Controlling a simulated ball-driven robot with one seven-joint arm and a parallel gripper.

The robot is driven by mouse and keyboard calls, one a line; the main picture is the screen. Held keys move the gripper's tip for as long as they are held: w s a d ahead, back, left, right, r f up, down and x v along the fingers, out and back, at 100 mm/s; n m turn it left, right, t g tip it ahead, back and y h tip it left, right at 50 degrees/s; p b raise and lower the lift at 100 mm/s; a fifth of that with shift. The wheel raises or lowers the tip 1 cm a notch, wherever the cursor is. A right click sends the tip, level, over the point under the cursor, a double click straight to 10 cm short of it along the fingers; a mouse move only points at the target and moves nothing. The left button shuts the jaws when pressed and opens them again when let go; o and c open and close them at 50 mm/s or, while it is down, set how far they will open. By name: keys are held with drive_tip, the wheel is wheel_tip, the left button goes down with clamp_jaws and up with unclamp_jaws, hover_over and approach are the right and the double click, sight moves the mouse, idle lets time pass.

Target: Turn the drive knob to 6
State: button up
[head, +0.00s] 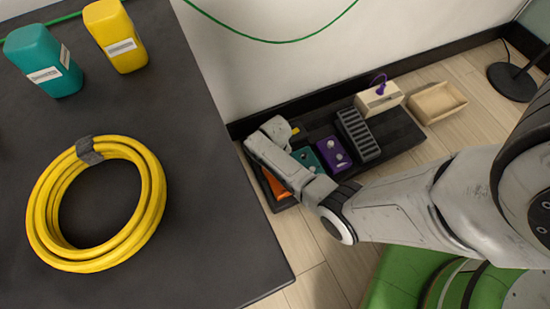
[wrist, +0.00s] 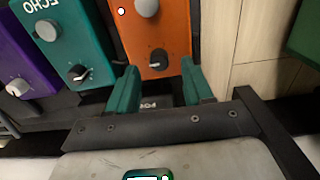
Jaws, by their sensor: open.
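The orange pedal (wrist: 172,30) lies ahead of my gripper in the wrist view. It has a black knob (wrist: 158,58) with a white pointer mark and a round grey button (wrist: 146,7); no "drive" label or scale is readable. My gripper (wrist: 159,67) is open, with one teal finger on each side of the black knob in the picture. I cannot tell whether the fingers touch it or how deep they reach. In the head view, the orange pedal (head: 277,187) is partly hidden by my arm, and the fingertips are not clearly visible.
A teal pedal (head: 304,157) marked ECHO and a purple pedal (head: 334,153) stand alongside on a dark board (head: 400,131). A dark table (head: 215,215) with a yellow hose coil (head: 47,210) is at left.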

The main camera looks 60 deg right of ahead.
drive_tip(key=shift+f+b, duration=0.5)
drive_tip(key=shift+f, duration=0.8)
clamp_jaws()
